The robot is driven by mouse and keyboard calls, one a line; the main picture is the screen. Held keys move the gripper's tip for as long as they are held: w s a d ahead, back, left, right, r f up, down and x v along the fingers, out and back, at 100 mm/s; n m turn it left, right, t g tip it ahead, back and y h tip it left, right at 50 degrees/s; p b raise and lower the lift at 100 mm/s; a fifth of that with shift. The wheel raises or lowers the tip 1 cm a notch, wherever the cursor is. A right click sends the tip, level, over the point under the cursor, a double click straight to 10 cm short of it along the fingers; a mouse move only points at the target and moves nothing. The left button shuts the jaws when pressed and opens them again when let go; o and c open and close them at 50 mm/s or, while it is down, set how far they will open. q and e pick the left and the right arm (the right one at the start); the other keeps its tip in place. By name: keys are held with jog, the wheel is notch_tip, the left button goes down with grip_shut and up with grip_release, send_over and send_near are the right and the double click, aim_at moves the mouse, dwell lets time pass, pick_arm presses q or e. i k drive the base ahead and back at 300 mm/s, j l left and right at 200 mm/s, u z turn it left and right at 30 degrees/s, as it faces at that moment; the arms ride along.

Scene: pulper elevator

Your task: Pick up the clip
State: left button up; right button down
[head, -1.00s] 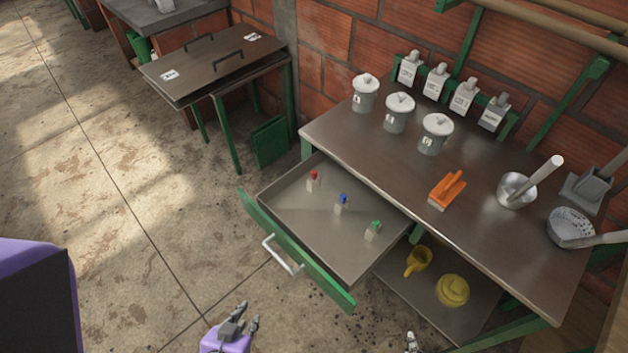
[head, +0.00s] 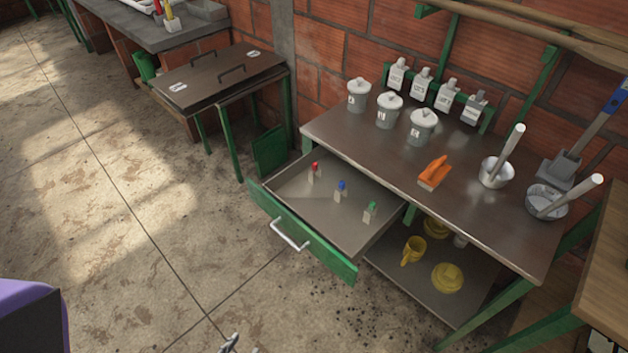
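Three small clip-like pieces stand apart in the open drawer (head: 290,190): one with a red top (head: 314,172), one with a blue top (head: 340,191) and one with a green top (head: 370,212). Their grey bodies are too small to make out well. Only a fingertip part of my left gripper (head: 230,343) shows at the bottom edge, well below the drawer and apart from it. Its opening cannot be judged. My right gripper is out of view.
The drawer's green front with a white handle (head: 289,235) juts over the floor. On the metal table (head: 400,160) stand lidded cans (head: 389,111), an orange brush (head: 433,172) and metal pots (head: 495,172). Yellow items (head: 447,277) lie on the lower shelf. Floor at left is clear.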

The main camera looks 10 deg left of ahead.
aim_at(315, 169)
jog(key=k+z, duration=0.2)
jog(key=z, duration=1.1)
jog(key=j+z, duration=0.2)
jog(key=j, duration=0.25)
jog(key=k+j+z, duration=0.2)
jog(key=j, duration=0.25)
jog(key=k+j, duration=0.1)
jog(key=j, duration=1)
jog(key=k, duration=0.05)
